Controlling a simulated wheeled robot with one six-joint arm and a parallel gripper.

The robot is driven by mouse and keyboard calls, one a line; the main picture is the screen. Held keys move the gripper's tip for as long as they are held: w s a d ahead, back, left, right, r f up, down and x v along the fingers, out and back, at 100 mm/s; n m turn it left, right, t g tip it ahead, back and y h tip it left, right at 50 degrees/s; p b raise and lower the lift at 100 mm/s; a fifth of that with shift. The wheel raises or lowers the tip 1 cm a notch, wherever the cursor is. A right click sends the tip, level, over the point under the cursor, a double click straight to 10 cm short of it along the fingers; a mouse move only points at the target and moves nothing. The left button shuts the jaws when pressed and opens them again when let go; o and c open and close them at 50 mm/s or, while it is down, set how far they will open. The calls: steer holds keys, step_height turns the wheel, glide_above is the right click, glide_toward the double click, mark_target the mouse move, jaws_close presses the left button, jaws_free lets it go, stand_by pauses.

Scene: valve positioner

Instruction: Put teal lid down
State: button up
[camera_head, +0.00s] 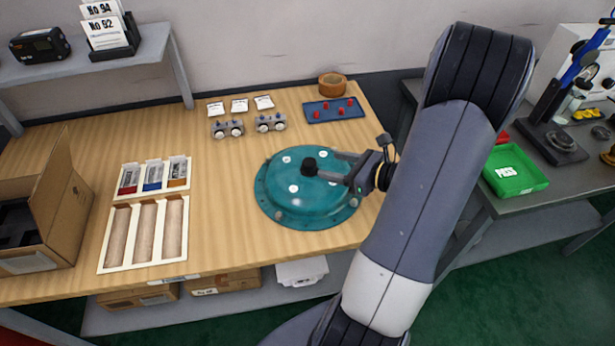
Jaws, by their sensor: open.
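The teal lid (282,198) is a round, domed disc with a flange, several pale round spots and a black knob (309,163). It appears to rest on the wooden table (222,180) toward its right side; whether anything is under it is hidden. My gripper (322,168) reaches in from the right over the lid, with its fingers at the black knob. The jaws are open, and I cannot tell whether either finger touches the knob. My arm hides part of the area to the right of the lid.
Two small grey gauge units (270,122), a blue tray with red pieces (334,110) and a wooden ring (333,84) stand behind the lid. White trays (117,240) and an open cardboard box (66,200) are at left. A green bin (520,178) is on the right bench.

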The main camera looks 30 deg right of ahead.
mark_target(311, 162)
steer(key=x, duration=0.2)
steer(key=shift+w+a+f, duration=0.1)
steer(key=shift+w+a, duration=0.1)
steer(key=shift+w, duration=0.1)
steer(key=shift+p+x, duration=0.6)
steer(key=shift+x, duration=2.1)
steer(key=shift+s+a+f, duration=0.15)
steer(key=shift+s, duration=0.05)
steer(key=shift+c, duration=0.4)
jaws_close()
